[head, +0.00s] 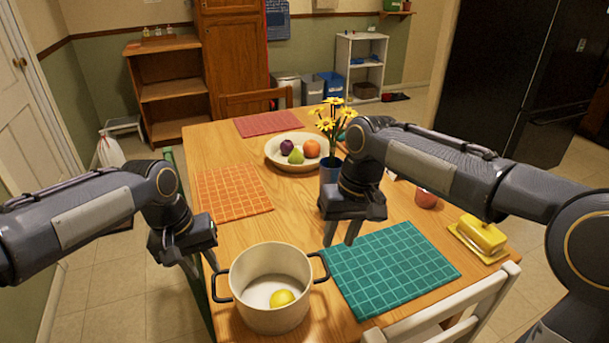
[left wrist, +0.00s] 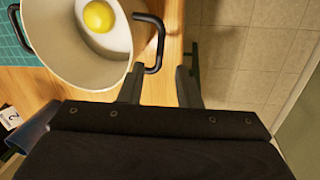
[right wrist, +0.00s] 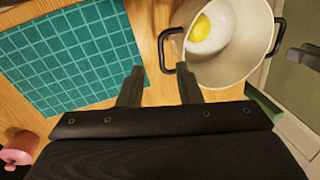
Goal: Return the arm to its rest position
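My left gripper (head: 203,262) is above the left table edge, left of a cream pot (head: 262,318) with black handles. In the left wrist view its two fingers (left wrist: 158,88) stand apart with nothing between them. My right gripper (head: 343,236) is above the table, behind and right of the pot, near the teal placemat (head: 405,262). In the right wrist view its fingers (right wrist: 160,88) stand apart and empty. A yellow lemon (head: 282,298) lies inside the pot. Neither gripper visibly holds the pot or its handles.
A blue vase (head: 328,178) with yellow flowers stands close behind my right gripper. A white chair (head: 480,310) stands at the front right.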

